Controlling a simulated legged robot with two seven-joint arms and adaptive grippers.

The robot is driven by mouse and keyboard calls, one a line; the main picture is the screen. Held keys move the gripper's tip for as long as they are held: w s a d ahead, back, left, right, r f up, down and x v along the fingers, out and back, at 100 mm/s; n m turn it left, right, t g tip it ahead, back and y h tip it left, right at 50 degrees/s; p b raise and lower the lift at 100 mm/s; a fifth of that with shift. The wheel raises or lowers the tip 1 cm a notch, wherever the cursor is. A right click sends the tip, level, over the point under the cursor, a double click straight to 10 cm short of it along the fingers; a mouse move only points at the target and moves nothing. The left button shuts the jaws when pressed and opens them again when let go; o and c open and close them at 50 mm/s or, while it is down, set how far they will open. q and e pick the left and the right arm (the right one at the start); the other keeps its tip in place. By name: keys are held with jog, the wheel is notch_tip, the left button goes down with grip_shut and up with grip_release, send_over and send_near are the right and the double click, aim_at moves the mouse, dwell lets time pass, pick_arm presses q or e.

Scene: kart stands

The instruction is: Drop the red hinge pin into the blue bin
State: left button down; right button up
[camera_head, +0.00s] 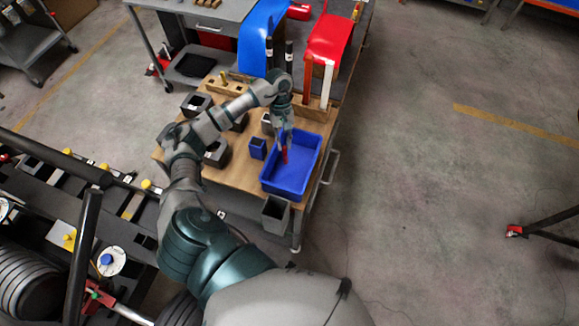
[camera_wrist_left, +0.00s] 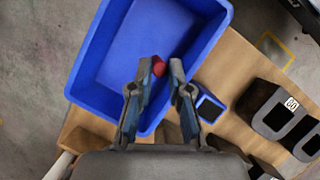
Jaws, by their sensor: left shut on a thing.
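The blue bin (camera_head: 276,187) is an open rectangular tray at the right front corner of the wooden-topped table. In the wrist view the blue bin (camera_wrist_left: 110,58) shows an empty floor. My left gripper (camera_head: 285,143) is over the bin, pointing down. It is shut on the red hinge pin (camera_head: 285,156), which hangs below the fingers. In the wrist view only a round red end of the pin (camera_wrist_left: 158,67) shows between the fingertips. I cannot tell how high the pin is above the bin floor. My right gripper is not in view.
A small blue box (camera_head: 258,149) stands left of the bin. Dark grey holders (camera_head: 216,153) stand further left on the wooden top (camera_head: 233,174). A grey cup (camera_head: 274,214) is at the front edge. Red and white upright parts (camera_head: 327,80) stand behind the bin.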

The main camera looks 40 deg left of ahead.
pick_arm(q)
jog(key=shift+s+d+r, duration=0.15)
jog(key=shift+d+r, duration=0.05)
jog(key=shift+d, duration=0.3)
jog(key=c, duration=1)
grip_release()
jog(key=shift+s+d+r, duration=0.1)
jog(key=shift+d+r, duration=0.05)
jog(key=shift+d, duration=0.2)
jog(key=shift+a, duration=0.5)
jog(key=shift+w+v, duration=0.2)
jog(key=shift+v, duration=5.6)
